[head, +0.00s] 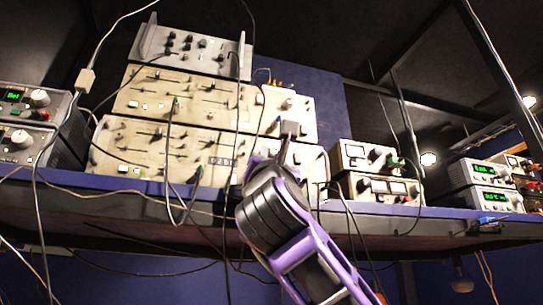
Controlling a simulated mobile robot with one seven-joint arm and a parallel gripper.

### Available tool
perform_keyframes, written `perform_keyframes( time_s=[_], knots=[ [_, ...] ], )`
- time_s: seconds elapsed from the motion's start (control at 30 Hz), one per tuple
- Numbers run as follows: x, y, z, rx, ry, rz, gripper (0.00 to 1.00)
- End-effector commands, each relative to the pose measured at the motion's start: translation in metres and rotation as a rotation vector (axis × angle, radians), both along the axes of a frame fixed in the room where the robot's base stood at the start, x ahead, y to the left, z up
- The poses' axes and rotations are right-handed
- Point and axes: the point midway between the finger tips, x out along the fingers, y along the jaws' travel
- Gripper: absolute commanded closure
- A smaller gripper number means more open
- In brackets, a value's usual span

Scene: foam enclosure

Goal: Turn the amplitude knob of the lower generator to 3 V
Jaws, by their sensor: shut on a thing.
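The lower generator (308,158) appears to be the beige unit at the lower right of the central stack, on the shelf. Another beige unit (301,118) with a small knob sits directly above it. My purple and dark grey arm reaches up from the bottom right. My gripper (289,130) is small in the view, against the front of the stack near the top of the lower unit. It is shut on a knob there. My gripper and wrist hide the amplitude knob, so its pointer, scale and setting cannot be read.
Loose cables hang across the stack and over the shelf edge (130,186), some close to my arm. Instruments with green displays stand at the left (22,138) and right (490,198). Two beige meter units (362,157) stand just right of my gripper.

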Motion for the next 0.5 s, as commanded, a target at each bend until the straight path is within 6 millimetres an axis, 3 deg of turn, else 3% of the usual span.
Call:
perform_keyframes(
  time_s=[0.27, 0.5],
  knots=[
    [-0.0013, 0.0022, 0.0008, 0.063, 0.017, 0.0, 1.0],
    [-0.0022, 0.0052, 0.0026, 0.225, 0.065, 0.0, 1.0]
  ],
)
